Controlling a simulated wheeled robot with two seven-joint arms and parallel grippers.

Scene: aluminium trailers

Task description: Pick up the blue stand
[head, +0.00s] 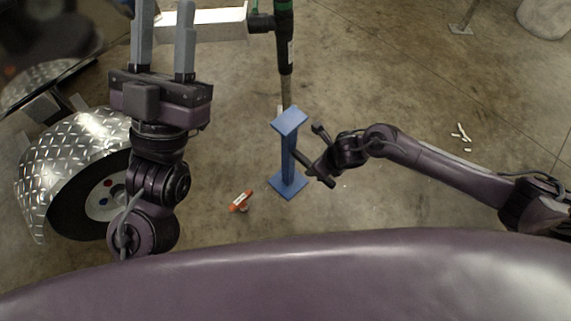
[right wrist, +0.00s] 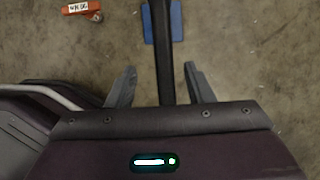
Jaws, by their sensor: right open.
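The blue stand (head: 289,155) is upright on the concrete floor near the middle of the head view, with a square top plate, a thin post and a square base. In the right wrist view, part of the blue base (right wrist: 151,22) shows at the top, partly hidden behind a dark bar. My right gripper (head: 306,140) is open just right of the stand's post; whether it touches cannot be told. Its two fingers (right wrist: 160,70) are apart in the right wrist view, with the dark bar between them. My left gripper (head: 165,28) is open and empty at upper left, away from the stand.
A dark jack post (head: 285,45) and a metal trailer beam (head: 210,24) are behind the stand. A wheel under a diamond-plate fender (head: 70,150) is at left. An orange labelled item (head: 240,201) lies left of the stand's base. White pieces (head: 463,136) lie at right.

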